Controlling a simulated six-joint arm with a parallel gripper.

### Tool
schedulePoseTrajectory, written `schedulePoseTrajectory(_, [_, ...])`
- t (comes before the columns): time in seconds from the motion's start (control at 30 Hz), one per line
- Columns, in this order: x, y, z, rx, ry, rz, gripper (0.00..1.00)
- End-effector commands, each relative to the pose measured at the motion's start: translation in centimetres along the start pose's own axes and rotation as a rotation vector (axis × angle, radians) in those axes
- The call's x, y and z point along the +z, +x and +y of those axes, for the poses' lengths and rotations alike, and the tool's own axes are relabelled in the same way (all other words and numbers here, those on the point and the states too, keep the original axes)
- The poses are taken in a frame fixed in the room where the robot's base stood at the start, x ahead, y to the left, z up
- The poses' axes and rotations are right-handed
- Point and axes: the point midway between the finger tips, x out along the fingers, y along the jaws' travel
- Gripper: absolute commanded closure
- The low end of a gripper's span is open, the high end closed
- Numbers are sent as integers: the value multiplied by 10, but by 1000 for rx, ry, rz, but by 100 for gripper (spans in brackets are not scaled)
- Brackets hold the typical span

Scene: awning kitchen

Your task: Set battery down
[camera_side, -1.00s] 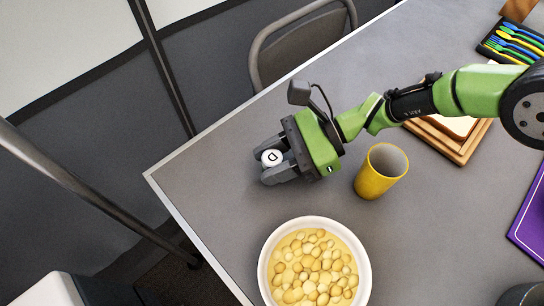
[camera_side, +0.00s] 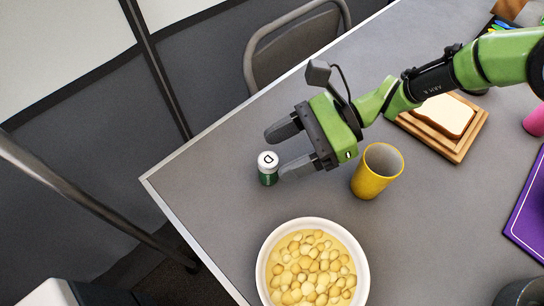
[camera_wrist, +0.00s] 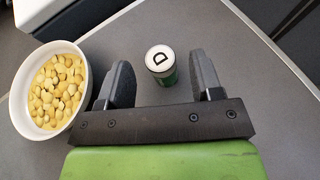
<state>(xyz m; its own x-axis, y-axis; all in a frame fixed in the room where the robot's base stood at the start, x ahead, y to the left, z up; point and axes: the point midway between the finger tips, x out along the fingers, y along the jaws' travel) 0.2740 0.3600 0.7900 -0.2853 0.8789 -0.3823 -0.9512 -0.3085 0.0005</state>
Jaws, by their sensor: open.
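The battery (camera_side: 268,169) is a small green cylinder with a white top marked "D". It stands upright on the grey table near the table's left edge. It also shows in the wrist view (camera_wrist: 161,65), beyond and between the two fingers. My gripper (camera_side: 283,150) is open and empty, just right of the battery. In the wrist view my gripper (camera_wrist: 160,75) has its fingers spread wide on either side, with a gap to the battery.
A yellow cup (camera_side: 377,171) stands close to the right of my gripper. A white bowl of yellowish, potato-like pieces (camera_side: 312,264) is at the front. Bread on a wooden board (camera_side: 462,143) lies to the right. A chair (camera_side: 295,45) stands beyond the table edge.

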Motion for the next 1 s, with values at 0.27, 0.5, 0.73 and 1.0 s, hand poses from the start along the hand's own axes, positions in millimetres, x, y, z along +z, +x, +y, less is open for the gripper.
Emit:
schedulePoseTrajectory(0.27, [44,-17,0,0,-3,-1,40])
schedulePoseTrajectory(0.5, [54,-21,0,1,-1,1,40])
schedulePoseTrajectory(0.73, [59,-27,-1,-3,-20,8,40])
schedulePoseTrajectory(1.0, [117,-116,4,-37,-306,180,40])
